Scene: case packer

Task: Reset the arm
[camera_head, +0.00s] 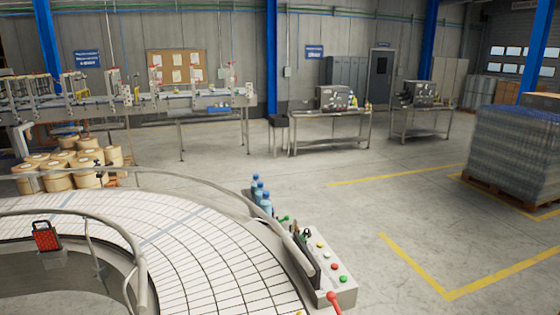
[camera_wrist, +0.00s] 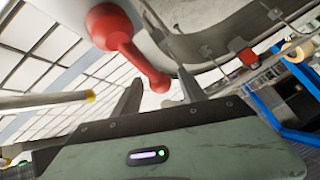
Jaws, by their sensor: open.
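My gripper (camera_wrist: 159,84) shows in the wrist view with its two dark fingers apart. A red, round-ended handle (camera_wrist: 122,37) lies beyond the fingers, and its lower end appears between the fingertips in the picture. I cannot tell whether they touch. My arm and gripper do not show in the head view. A red knob (camera_head: 334,299) stands at the bottom edge of the head view, beside the control panel.
The curved conveyor (camera_head: 180,245) fills the lower left, with a metal guard rail (camera_head: 215,177). The control panel (camera_head: 340,285) has several coloured buttons. Blue-capped bottles (camera_head: 265,204) stand behind it. A wrapped pallet load (camera_head: 515,150) stands right. The floor between is clear.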

